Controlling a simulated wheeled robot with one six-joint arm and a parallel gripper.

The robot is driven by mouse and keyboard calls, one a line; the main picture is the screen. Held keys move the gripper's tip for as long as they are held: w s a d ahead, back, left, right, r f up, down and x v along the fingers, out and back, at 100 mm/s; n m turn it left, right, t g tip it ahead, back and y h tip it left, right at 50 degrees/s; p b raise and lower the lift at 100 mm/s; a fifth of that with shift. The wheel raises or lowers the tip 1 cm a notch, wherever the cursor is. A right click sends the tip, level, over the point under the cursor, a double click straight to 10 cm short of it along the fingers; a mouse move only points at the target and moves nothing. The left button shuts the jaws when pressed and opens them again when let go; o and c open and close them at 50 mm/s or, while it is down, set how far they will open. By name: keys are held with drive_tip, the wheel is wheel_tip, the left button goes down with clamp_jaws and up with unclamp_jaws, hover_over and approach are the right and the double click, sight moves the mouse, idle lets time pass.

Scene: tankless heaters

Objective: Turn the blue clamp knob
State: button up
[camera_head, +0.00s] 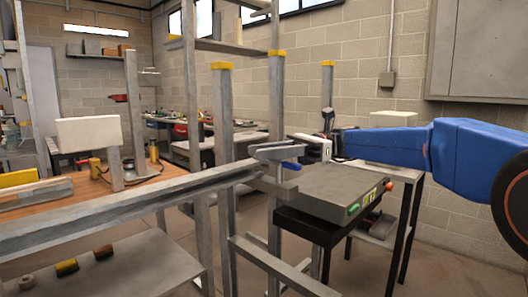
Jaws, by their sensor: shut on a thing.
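The blue clamp knob (291,166) shows as a small blue piece at the right end of a grey metal clamp (272,152). The clamp sits at the end of a long grey metal beam (130,202), by the upright posts. My gripper (303,150) reaches in from the right, at the end of my blue arm. Its jaws are at the knob and shut on it. The fingertips are small here and blend with the grey clamp, so the exact contact is hard to see.
A dark grey machine (335,190) with green and red buttons stands on a black stand below my arm. Grey posts (222,120) with yellow caps rise beside the clamp. A wooden workbench (120,184) is at left. Some floor is clear at lower right.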

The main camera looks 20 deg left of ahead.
drive_tip(key=shift+d+n+g+h, duration=0.1)
drive_tip(key=shift+n+g+h, duration=0.4)
drive_tip(key=shift+h, duration=0.1)
drive_tip(key=shift+s, duration=0.1)
drive_tip(key=o, duration=1.1)
drive_tip(key=shift+c, duration=0.2)
drive_tip(key=shift+d, duration=0.1)
